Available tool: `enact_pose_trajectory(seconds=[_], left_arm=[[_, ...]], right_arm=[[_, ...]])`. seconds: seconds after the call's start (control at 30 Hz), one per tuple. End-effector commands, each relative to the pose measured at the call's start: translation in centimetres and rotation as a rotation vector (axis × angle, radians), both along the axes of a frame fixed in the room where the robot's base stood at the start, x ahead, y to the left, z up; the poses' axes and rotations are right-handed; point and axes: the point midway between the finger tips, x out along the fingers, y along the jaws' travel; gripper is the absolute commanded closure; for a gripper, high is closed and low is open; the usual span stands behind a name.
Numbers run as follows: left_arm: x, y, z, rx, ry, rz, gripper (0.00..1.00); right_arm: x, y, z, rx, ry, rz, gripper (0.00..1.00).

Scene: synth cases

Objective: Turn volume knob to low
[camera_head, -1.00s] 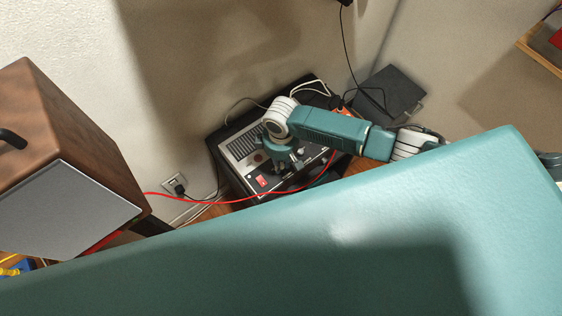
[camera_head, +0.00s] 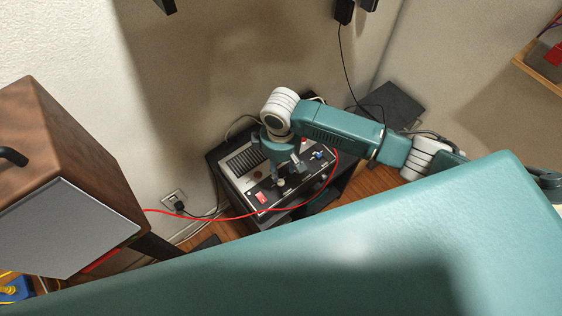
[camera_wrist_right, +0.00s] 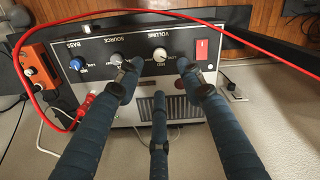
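The volume knob (camera_wrist_right: 160,54) is a small pale knob on the amplifier's dark panel, under the upside-down word VOLUME in the right wrist view. It also shows as a pale dot in the head view (camera_head: 281,182). Its pointer is too small to read. My right gripper (camera_wrist_right: 157,68) has its three dark fingers spread, with nothing between them. Two fingertips stand to the left and right of the knob, and the third is lower. I see no contact with the knob. In the head view the right gripper (camera_head: 285,171) hangs over the panel. My left gripper is out of view.
The amplifier (camera_head: 243,161) also has a source knob (camera_wrist_right: 116,58), a blue bass knob (camera_wrist_right: 77,64) and a red switch (camera_wrist_right: 202,49). A red cable (camera_wrist_right: 64,24) loops past the panel. A wooden speaker cabinet (camera_head: 60,140) stands left. The wall (camera_head: 230,60) is behind.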

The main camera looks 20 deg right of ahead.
Motion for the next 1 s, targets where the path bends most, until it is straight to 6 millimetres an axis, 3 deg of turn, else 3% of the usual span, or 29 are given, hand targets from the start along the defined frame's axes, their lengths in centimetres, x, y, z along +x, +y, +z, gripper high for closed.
enact_pose_trajectory(seconds=[0.1, 0.3, 0.87, 1.0], left_arm=[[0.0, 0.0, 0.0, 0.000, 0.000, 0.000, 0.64], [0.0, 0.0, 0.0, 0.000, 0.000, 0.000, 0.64], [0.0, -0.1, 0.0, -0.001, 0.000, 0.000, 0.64], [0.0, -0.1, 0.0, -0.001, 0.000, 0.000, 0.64]], right_arm=[[0.0, 0.0, 1.8, 0.000, 0.000, -0.001, 0.62], [0.0, -0.1, 3.0, -0.001, 0.001, -0.001, 0.62], [-0.2, 0.1, 2.9, 0.003, 0.001, 0.000, 0.62], [-2.1, 2.4, 2.5, 0.058, -0.009, 0.011, 0.62]])
